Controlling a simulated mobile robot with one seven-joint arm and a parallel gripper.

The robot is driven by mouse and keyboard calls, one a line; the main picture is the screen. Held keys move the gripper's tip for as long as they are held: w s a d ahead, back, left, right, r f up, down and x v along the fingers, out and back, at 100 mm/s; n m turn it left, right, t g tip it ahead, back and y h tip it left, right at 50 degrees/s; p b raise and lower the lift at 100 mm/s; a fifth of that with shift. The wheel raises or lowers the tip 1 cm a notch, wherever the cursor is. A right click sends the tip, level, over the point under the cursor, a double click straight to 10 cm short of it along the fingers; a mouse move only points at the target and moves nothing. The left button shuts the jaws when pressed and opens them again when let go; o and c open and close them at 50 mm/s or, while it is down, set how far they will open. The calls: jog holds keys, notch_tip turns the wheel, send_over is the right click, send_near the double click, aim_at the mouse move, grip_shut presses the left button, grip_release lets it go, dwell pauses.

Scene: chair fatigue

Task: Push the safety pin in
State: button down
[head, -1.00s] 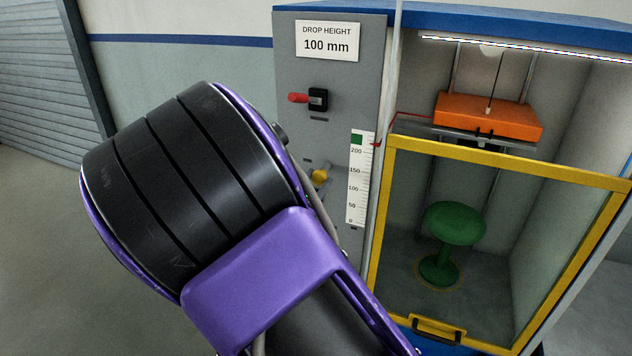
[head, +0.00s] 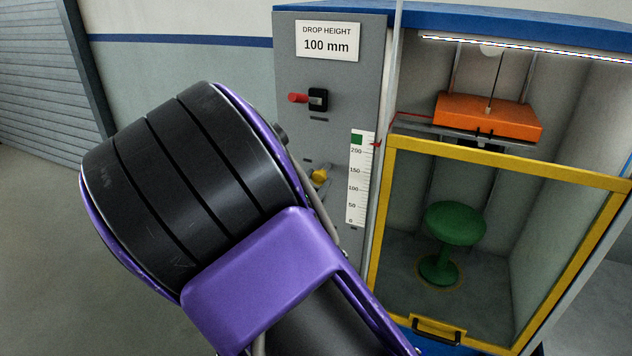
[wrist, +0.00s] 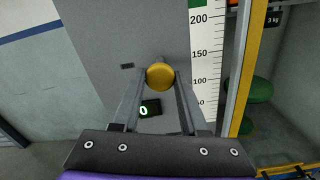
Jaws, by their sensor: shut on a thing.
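A yellow round knob (wrist: 159,76), which looks like the safety pin, sticks out of the grey panel (wrist: 100,50). In the wrist view my gripper (wrist: 160,78) has one finger on each side of it and is shut on it. In the head view the yellow knob (head: 321,177) shows just right of my arm, which covers part of the panel. How far the pin sits in the panel cannot be told.
A red-handled lever (head: 299,98) is higher on the panel, and a height scale (head: 357,190) is to the right. A yellow-framed guard (head: 375,240) fronts a bay with an orange weight (head: 490,118) above a green stool (head: 455,222). A small display (wrist: 150,108) is below the knob.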

jog(key=b+x, duration=0.1)
jog(key=x, duration=0.2)
jog(key=shift+w+d, duration=0.15)
jog(key=shift+w, duration=0.15)
jog(key=shift+r, duration=0.1)
jog(key=shift+c, duration=2.2)
grip_release()
jog(key=shift+w, duration=0.1)
jog(key=v, duration=1.7)
jog(key=shift+s, duration=0.25)
